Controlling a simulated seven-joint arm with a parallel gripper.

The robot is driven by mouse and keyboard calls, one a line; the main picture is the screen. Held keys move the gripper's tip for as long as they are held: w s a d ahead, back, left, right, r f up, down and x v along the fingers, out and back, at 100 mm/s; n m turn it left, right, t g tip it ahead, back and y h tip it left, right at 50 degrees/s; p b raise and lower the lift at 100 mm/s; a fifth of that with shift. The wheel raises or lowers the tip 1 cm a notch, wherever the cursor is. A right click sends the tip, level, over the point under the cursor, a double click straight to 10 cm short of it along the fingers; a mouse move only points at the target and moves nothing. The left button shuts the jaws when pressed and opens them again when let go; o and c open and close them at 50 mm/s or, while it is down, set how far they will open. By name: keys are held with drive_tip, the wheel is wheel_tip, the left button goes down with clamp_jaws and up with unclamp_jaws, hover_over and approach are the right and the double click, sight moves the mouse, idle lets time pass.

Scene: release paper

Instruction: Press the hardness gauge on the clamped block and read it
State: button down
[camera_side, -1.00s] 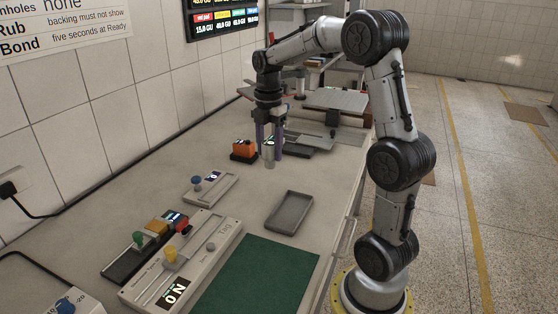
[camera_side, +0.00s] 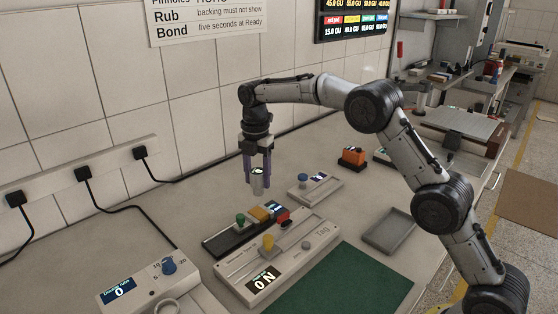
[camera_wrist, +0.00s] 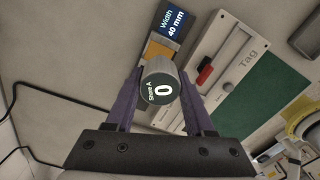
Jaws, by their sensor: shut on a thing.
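My gripper (camera_side: 258,172) is shut on the hardness gauge, a grey cylinder (camera_side: 258,188), and holds it in the air. In the wrist view the gauge's round face (camera_wrist: 157,93) reads "Shore A 0" between the purple fingers. An ochre block (camera_side: 259,214) sits in a black clamp (camera_side: 228,240) with a green knob, below the gauge in the side view. In the wrist view the block (camera_wrist: 159,49) shows partly behind the gauge, beside a "Width 40 mm" display (camera_wrist: 174,20). The gauge looks apart from the block; its lower end is hidden in the wrist view.
A pale "Tag" tester (camera_side: 318,240) with a yellow knob stands beside the clamp. A green mat (camera_side: 350,285), a grey tray (camera_side: 390,232), a small blue-knobbed device (camera_side: 315,187), an orange device (camera_side: 352,157) and a "0" dial box (camera_side: 150,287) lie around. Cables run along the wall.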

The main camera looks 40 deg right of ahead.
sight(257, 195)
drive_tip(key=shift+a+f, duration=0.2)
drive_tip(key=shift+a, duration=0.15)
drive_tip(key=shift+d+f, duration=0.1)
drive_tip(key=shift+f, duration=2.3)
drive_tip(key=shift+f, duration=0.4)
drive_tip(key=shift+s+f, duration=0.15)
drive_tip(key=shift+f, duration=0.3)
idle(0.8)
drive_tip(key=shift+r, duration=0.1)
idle(0.4)
drive_tip(key=shift+c, duration=1)
unclamp_jaws()
drive_tip(key=shift+r, duration=0.2)
